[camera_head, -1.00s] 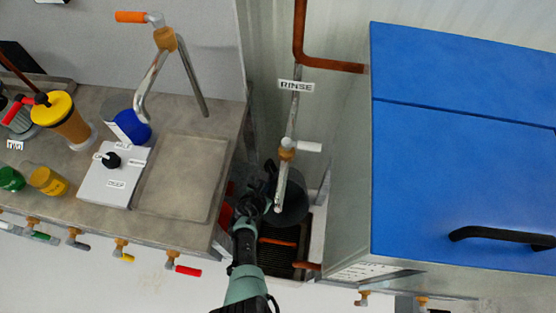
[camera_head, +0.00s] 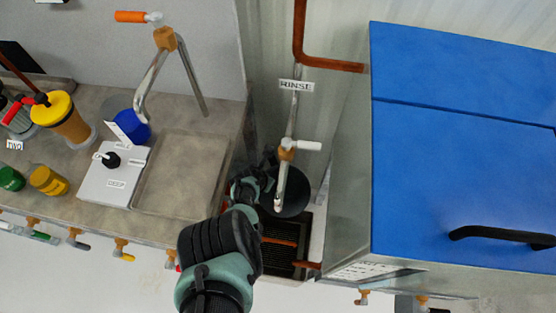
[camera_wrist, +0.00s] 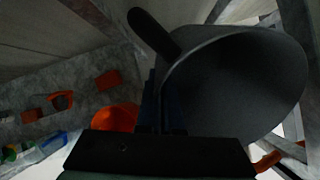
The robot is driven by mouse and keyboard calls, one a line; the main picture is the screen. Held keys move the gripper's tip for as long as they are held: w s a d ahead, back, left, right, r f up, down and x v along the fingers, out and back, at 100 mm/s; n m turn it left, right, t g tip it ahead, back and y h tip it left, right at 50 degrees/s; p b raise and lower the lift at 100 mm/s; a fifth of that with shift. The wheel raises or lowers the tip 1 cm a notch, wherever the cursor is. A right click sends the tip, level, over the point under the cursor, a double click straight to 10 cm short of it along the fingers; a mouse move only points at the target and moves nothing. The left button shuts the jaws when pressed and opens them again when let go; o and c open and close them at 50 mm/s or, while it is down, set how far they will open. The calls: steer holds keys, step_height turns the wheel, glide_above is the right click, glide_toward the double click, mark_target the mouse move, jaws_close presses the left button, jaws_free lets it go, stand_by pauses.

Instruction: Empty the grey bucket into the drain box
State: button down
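The grey bucket (camera_head: 291,200) is in the gap between the counter and the blue-lidded unit in the head view, partly behind the rinse tap. It is above the back part of the drain box (camera_head: 276,262), which has a dark slatted grate. In the wrist view the bucket (camera_wrist: 240,85) fills the right side, its mouth tilted and its inside dark; I cannot tell what is in it. My gripper (camera_wrist: 163,100) is closed at the bucket's left wall, by a dark handle-like bar. In the head view my arm hides part of the gripper.
The rinse tap (camera_head: 284,170) with a white lever hangs right over the bucket. A copper pipe (camera_head: 307,265) runs at the drain box. The counter (camera_head: 222,160) is close on the left, the blue-lidded unit (camera_head: 460,180) close on the right.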

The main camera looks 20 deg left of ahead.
steer(key=shift+w+a, duration=0.1)
steer(key=shift+w, duration=0.1)
steer(key=w+f+g+b, duration=0.1)
steer(key=b, duration=0.2)
steer(key=w+f+g+b, duration=0.1)
steer(key=b, duration=0.2)
steer(key=shift+a+f+h+b, duration=0.15)
steer(key=shift+a+h+b, duration=0.15)
steer(key=shift+b, duration=0.05)
steer(key=g+b, duration=0.1)
steer(key=b, duration=0.2)
steer(key=w+b, duration=0.1)
steer(key=b, duration=0.2)
steer(key=shift+w+a+f+g+h, duration=0.1)
steer(key=shift+a+f+g+h, duration=0.1)
steer(key=shift+f+g+h, duration=0.15)
steer(key=f+g+b, duration=0.1)
steer(key=b, duration=0.6)
steer(key=shift+w+a, duration=0.1)
steer(key=shift+w, duration=0.3)
steer(key=shift+w+f+g+b, duration=0.1)
steer(key=shift+f+g+b, duration=0.2)
steer(key=shift+b, duration=0.75)
steer(key=shift+w+a+g+b, duration=0.1)
steer(key=shift+g+b, duration=0.15)
steer(key=shift+b, duration=0.7)
steer(key=shift+r+h+b, duration=0.2)
steer(key=shift+h+b, duration=0.05)
steer(key=shift+b, duration=0.05)
steer(key=shift+f, duration=0.1)
